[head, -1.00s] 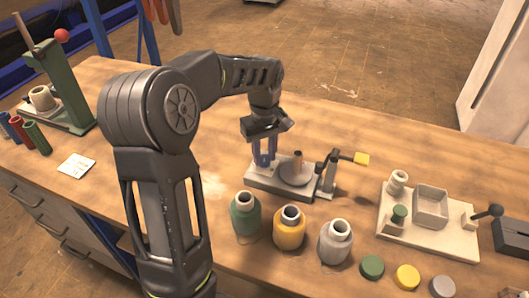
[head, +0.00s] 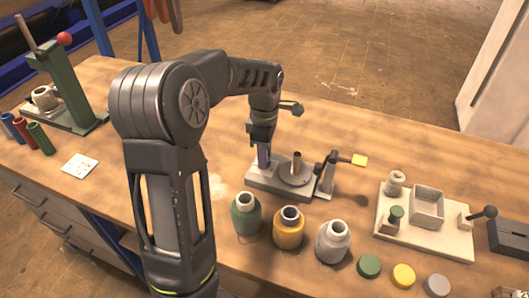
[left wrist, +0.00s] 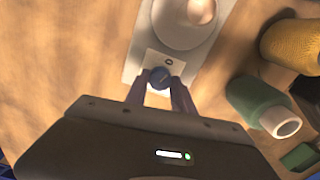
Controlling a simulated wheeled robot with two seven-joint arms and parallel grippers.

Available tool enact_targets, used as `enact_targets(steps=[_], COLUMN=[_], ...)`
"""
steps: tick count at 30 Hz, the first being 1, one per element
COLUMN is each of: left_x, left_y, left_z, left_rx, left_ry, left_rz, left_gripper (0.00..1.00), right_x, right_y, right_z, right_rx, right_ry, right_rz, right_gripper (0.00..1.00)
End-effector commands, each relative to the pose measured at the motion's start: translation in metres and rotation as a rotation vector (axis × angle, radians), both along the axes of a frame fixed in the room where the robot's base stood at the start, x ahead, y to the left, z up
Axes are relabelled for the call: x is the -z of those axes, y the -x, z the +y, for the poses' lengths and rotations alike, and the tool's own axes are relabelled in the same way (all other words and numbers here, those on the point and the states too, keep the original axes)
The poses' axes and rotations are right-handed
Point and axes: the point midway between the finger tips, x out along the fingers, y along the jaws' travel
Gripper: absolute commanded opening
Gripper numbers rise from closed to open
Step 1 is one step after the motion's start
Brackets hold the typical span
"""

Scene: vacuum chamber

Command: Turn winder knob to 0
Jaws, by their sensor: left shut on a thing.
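The winder (head: 257,181) is a grey base with a round disc and upright spindle (head: 296,165) on the bench. Its small blue knob (left wrist: 159,75) sits on a pale plate at the left end of the base. My left gripper (head: 264,160) points down over that end, and its fingers are shut on the knob. In the left wrist view the fingertips (left wrist: 160,82) touch the knob from both sides. A small dark mark (left wrist: 169,62) shows on the plate beside the knob. In the head view the fingers mostly hide the knob. My right gripper is not seen.
Green (head: 246,218), yellow (head: 288,230) and grey (head: 333,243) bottles stand in front of the winder. A crank with a yellow handle (head: 359,160) is at its right. A cream fixture (head: 428,240) stands further right. A green press (head: 66,80) is at far left.

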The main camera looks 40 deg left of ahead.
Motion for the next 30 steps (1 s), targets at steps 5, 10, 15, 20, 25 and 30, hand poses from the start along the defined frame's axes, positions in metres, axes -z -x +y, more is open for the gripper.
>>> enact_targets(steps=[5,10,15,20,25,30], left_x=[-0.0017,-0.0014,-0.0011,-0.0011,-0.0011,-0.0006], left_y=[-0.0009,-0.0009,-0.0009,-0.0009,-0.0009,-0.0005], left_z=[0.0005,0.0007,0.0007,0.0007,0.0007,0.0004], left_rx=[-0.087,-0.131,-0.144,-0.144,-0.143,-0.142], left_ry=[-0.002,-0.002,-0.002,-0.002,-0.001,-0.001], left_rz=[-0.004,-0.004,-0.004,-0.004,-0.004,-0.002], left_gripper=[0.00,0.00,0.00,0.00,0.35,0.49], right_x=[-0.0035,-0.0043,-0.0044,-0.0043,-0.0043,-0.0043], right_y=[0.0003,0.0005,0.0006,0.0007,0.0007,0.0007], right_z=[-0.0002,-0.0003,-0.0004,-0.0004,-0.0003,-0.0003], right_rx=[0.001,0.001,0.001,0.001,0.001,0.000], right_ry=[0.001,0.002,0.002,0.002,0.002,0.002], right_rz=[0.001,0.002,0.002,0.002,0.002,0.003], right_gripper=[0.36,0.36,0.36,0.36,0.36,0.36])
